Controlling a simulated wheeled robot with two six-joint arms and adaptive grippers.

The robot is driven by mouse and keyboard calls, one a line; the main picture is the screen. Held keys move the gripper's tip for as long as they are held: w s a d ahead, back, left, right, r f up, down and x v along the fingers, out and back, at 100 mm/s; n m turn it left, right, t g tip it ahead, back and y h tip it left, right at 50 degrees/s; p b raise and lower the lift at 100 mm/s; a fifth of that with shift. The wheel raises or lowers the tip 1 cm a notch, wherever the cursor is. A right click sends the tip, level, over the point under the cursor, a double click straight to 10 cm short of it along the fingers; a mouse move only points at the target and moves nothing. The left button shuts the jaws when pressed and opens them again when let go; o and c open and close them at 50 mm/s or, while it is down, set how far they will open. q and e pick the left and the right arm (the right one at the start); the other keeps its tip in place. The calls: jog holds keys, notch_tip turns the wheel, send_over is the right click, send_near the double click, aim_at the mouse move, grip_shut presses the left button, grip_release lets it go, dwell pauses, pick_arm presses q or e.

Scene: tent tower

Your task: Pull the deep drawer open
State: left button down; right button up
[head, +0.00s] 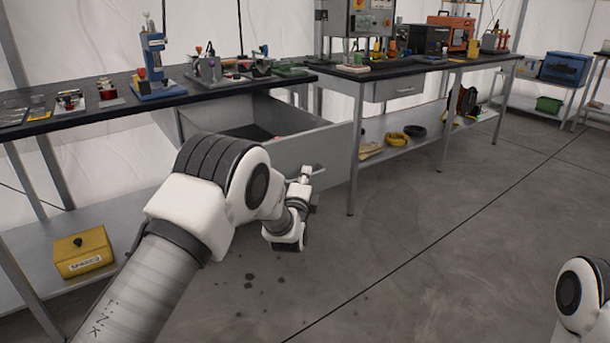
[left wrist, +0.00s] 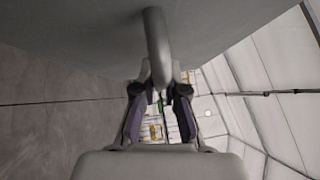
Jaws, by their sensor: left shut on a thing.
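The deep drawer (head: 312,147) is a grey metal drawer under the left bench, and it stands open with its front panel out from the bench. Its inside shows dark, with a small red thing partly in sight. My left gripper (head: 310,178) is at the outer face of the drawer front, mostly hidden by my own wrist. In the left wrist view, the drawer's round bar handle (left wrist: 157,45) runs down between the fingers of my left gripper (left wrist: 160,82), which are shut on it. The drawer front (left wrist: 85,35) fills the upper left there. My right gripper is out of view.
The left bench (head: 105,103) carries a blue press (head: 152,65) and small fixtures. A yellow box (head: 83,254) is on its lower shelf. A table leg (head: 355,160) stands just right of the drawer front. The grey floor (head: 400,260) ahead is clear.

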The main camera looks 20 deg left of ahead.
pick_arm(q)
jog(key=shift+s+d, duration=0.15)
jog(key=c, duration=1.2)
grip_release()
jog(key=s+d+f, duration=0.1)
jog(key=s, duration=1)
jog(key=shift+s+d+f, duration=0.15)
jog(key=shift+s+f, duration=0.15)
jog(key=shift+s, duration=0.1)
